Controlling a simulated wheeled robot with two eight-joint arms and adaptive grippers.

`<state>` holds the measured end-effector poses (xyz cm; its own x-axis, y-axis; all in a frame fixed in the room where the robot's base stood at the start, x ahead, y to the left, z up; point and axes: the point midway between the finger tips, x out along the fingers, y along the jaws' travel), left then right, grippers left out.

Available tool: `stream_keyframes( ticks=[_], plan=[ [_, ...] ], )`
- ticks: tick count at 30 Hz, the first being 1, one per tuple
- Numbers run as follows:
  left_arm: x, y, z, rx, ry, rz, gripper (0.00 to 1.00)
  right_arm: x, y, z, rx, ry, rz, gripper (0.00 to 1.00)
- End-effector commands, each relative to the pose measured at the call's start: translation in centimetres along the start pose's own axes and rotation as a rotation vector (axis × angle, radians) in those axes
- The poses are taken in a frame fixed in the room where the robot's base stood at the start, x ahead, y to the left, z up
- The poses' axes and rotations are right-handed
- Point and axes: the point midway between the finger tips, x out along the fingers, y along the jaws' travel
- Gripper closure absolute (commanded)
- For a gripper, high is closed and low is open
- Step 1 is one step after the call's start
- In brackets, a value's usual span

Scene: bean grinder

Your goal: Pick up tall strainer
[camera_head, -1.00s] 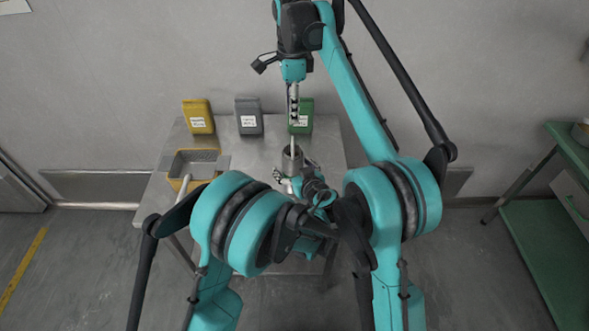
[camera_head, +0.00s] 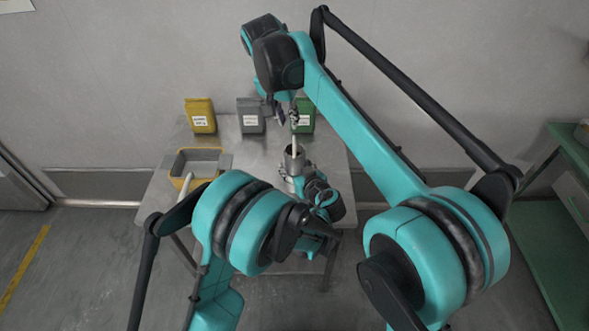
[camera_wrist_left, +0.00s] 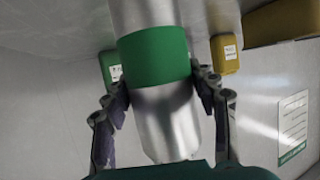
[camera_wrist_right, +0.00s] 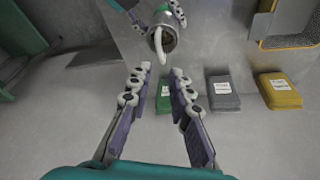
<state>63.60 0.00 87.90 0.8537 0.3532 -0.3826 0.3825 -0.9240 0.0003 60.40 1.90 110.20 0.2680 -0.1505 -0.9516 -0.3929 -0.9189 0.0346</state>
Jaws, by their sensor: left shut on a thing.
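A metal cylinder with a green band (camera_wrist_left: 155,55) is between the fingers of my left gripper (camera_wrist_left: 160,88), which is shut on it. In the head view the cylinder (camera_head: 292,164) is upright over the table, with a white rod (camera_head: 294,148) sticking out of its open top. The right wrist view also shows the rod (camera_wrist_right: 159,47) leaning in the cylinder's mouth. I cannot tell whether this cylinder is the tall strainer. My right gripper (camera_wrist_right: 157,80) is open and empty, in the air behind the cylinder.
A yellow-sided tray (camera_head: 181,184) with a pale handle stands at the table's left. Yellow (camera_head: 201,115), grey (camera_head: 250,117) and green (camera_head: 304,115) labelled bags line the back of the metal table (camera_head: 240,147). A green bench (camera_head: 562,158) stands at far right.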

Motion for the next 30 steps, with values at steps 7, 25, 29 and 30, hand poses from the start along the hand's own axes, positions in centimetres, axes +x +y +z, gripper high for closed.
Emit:
stream_keyframes(
  ticks=[7,25,29,30],
  plan=[
    [0.0,0.0,0.0,0.000,-0.001,-0.001,0.79,-0.2,0.3,1.7,-0.377,0.112,0.009,0.80],
    [0.0,0.0,0.0,0.000,0.000,0.000,0.79,7.0,0.2,0.9,-0.432,0.128,0.013,0.80],
    [0.0,0.0,0.0,0.000,0.000,0.000,0.79,8.8,0.2,0.6,-0.431,0.128,0.013,0.80],
    [0.0,0.0,0.0,0.000,0.000,0.000,0.79,9.5,0.2,0.5,-0.431,0.128,0.013,0.80]
  ],
)
